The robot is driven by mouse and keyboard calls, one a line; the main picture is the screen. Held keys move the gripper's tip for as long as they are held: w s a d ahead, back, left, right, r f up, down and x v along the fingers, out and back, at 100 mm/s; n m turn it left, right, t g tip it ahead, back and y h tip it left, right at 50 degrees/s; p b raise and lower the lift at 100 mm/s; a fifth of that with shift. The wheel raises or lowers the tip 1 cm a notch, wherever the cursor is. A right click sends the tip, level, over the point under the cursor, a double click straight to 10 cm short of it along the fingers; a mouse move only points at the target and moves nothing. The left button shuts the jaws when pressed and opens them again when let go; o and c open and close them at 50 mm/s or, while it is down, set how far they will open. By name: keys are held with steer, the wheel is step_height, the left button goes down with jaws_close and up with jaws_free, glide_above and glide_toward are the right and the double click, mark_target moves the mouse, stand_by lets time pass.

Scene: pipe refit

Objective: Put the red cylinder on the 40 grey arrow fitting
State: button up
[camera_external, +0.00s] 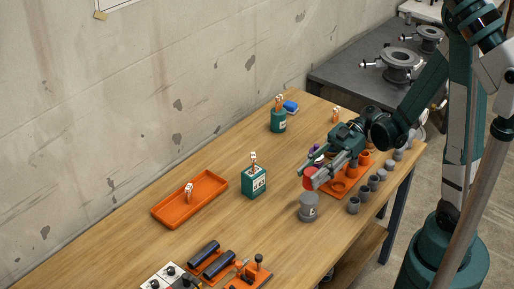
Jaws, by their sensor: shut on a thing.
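The red cylinder (309,179) is held in my gripper (314,180), with the grey fingers shut on it and hiding part of it. A larger grey fitting (308,208) with a pale mark stands upright on the wooden table. In the picture it is just below the red cylinder, with a small gap between them. The mark is too small to read, so I cannot tell whether it is the 40 arrow fitting. Several smaller grey fittings (353,205) stand in a row to the right.
An orange board (337,189) with orange rings lies behind my gripper. Dark cylinders (219,264) lie at the front. Table between tray and box is clear.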

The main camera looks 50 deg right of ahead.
mark_target(310, 186)
steer(key=shift+f, duration=0.45)
steer(key=shift+f+b, duration=0.85)
steer(key=shift+f, duration=1.2)
steer(key=shift+f, duration=0.15)
steer(key=o, duration=1.2)
steer(key=shift+o, duration=0.2)
steer(key=shift+d+r, duration=0.1)
steer(key=shift+r, duration=0.1)
steer(key=p+v, duration=0.2)
steer(key=v, duration=0.9)
steer(key=shift+d+p, duration=0.35)
